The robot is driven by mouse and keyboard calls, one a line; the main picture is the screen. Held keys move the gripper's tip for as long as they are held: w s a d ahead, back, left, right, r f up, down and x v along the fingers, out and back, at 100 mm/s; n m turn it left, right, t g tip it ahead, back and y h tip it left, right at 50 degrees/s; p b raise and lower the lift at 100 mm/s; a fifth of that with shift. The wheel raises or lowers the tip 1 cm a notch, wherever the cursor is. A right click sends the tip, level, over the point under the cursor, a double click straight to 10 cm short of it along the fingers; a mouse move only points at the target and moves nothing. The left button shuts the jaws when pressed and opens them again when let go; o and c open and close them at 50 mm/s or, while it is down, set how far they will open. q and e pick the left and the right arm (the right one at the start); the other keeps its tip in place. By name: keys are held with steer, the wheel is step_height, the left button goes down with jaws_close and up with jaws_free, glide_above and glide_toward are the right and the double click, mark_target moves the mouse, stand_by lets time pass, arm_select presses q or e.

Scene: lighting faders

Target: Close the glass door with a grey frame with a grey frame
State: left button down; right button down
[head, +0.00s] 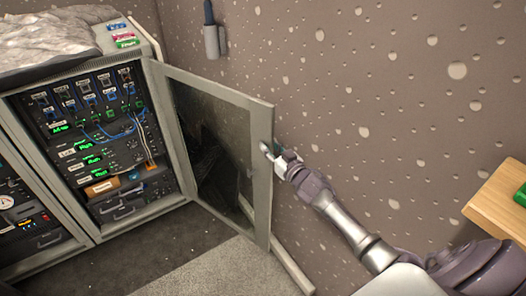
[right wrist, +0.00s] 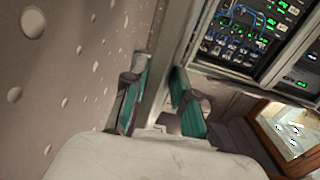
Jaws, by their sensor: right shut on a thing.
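The glass door with a grey frame (head: 261,195) stands wide open, hinged on the right side of the rack cabinet (head: 150,204). Its dark glass pane (head: 212,150) shows inside the frame. My right gripper (head: 274,156) is at the free edge of the door, around mid-height, shut on the frame. In the right wrist view the teal pads of my right gripper (right wrist: 158,88) lie on either side of the grey door frame (right wrist: 165,60). The exact contact is partly hidden. My left gripper is out of view.
The cabinet holds lit green panels and blue cables (head: 118,130). A speckled wall (head: 400,90) stands close behind the door. A wooden surface (head: 497,207) is at the right. Carpet (head: 215,270) in front of the cabinet looks clear. A grey holder (head: 214,42) hangs on the wall.

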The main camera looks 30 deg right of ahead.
steer(key=s+a+m+h, duration=0.1)
steer(key=s+a+h, duration=0.1)
steer(key=a, duration=0.4)
steer(key=shift+p, duration=0.45)
